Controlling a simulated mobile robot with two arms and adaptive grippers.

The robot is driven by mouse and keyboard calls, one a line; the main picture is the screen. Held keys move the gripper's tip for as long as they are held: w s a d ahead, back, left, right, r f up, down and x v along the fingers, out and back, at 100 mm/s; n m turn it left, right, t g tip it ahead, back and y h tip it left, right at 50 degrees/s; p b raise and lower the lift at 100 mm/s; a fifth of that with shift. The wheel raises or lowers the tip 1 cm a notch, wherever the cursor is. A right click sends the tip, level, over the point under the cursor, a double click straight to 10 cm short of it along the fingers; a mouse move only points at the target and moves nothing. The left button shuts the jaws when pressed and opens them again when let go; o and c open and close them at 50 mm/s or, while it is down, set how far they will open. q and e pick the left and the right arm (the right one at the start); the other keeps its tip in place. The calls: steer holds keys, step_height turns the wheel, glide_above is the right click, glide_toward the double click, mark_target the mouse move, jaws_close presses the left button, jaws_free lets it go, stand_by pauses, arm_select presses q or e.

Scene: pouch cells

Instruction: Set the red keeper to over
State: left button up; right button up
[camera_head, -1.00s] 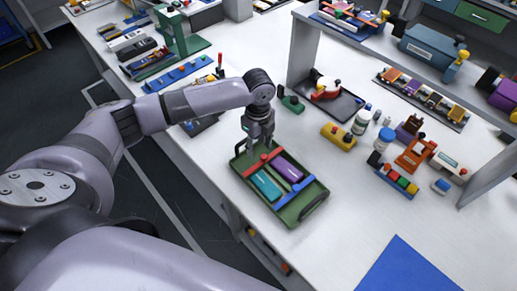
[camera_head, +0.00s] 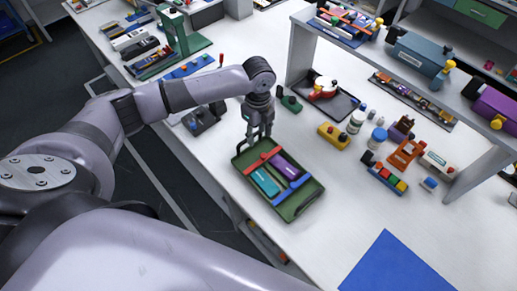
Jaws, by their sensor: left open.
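The red keeper (camera_head: 257,162) is a flat red bar at the far left end of the green tray (camera_head: 290,212). A teal pouch cell (camera_head: 266,182) and a purple pouch cell (camera_head: 285,166) lie side by side in the tray. A blue bar (camera_head: 294,191) crosses the tray nearer its front right end. My left gripper (camera_head: 259,139) points down just above the far end of the tray, close to the red keeper. Its fingers are open, and I cannot tell whether they touch the keeper. My right gripper is not in view.
A yellow block (camera_head: 333,136), white bottles (camera_head: 355,122) and an orange stand (camera_head: 407,153) are right of the tray. A blue mat (camera_head: 398,268) lies at the front right. A shelf post (camera_head: 301,58) stands behind. The white table is clear between tray and mat.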

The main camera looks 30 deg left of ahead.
arm_select(q)
step_height(320, 180, up, 8)
steer(key=p, duration=0.3)
steer(key=shift+r, duration=0.2)
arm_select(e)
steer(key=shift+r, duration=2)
arm_select(q)
step_height(320, 180, up, 12)
